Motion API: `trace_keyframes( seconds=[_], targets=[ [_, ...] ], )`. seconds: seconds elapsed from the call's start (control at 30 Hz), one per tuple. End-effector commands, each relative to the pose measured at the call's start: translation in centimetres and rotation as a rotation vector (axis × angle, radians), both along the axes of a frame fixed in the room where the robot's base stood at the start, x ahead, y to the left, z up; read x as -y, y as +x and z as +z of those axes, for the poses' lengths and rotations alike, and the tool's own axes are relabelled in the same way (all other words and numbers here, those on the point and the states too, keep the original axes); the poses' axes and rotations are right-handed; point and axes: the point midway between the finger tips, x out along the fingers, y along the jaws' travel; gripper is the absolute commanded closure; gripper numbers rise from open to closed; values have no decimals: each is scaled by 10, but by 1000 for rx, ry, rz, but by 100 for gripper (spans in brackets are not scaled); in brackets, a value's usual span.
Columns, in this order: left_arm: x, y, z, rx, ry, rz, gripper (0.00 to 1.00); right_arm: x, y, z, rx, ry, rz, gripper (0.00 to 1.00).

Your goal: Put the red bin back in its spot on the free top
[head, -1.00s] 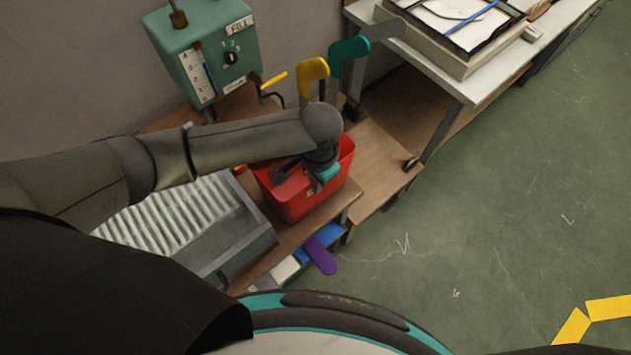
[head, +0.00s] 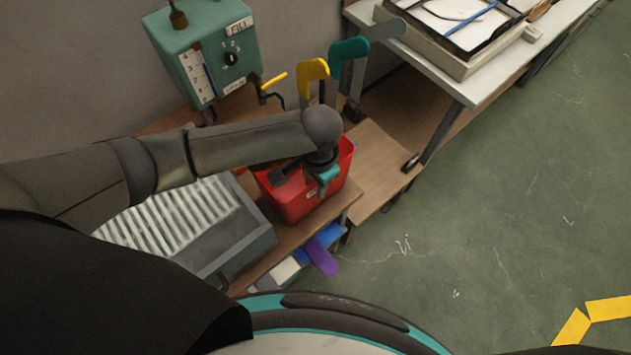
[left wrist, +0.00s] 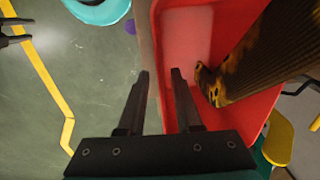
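The red bin (head: 305,203) stands upright on a wooden surface beside a grey ribbed tray. My left gripper (head: 320,188) is over its near rim. In the left wrist view, its two dark fingers (left wrist: 160,75) point down along either side of the bin's wall (left wrist: 155,40), with a gap between them; I see no clear grip. A brown and yellow ribbed cloth piece (left wrist: 245,65) lies in the bin. A dark two-fingered gripper (left wrist: 18,30), seemingly my right, shows open at the left wrist view's top left corner. It is not in the head view.
The ribbed tray (head: 250,243) is left of the bin. A green machine (head: 215,45) and yellow (head: 313,68) and teal (head: 348,47) upright shapes stand behind. A pale table (head: 468,88) is at upper right. A purple piece (head: 321,257) sticks out below. Green floor is open at right.

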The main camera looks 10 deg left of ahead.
Motion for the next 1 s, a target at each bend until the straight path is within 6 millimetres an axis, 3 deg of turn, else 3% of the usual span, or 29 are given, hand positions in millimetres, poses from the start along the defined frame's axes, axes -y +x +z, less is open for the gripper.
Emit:
trace_keyframes(
  seconds=[0.6, 1.0],
  targets=[
    [5, -2, 110, 2, -3, -1, 66, 0, 0, 17, 0, 0, 0, 50],
    [4, -3, 121, -1, -1, 0, 66, 0, 0, 18, -1, 0, 0, 50]
  ],
)
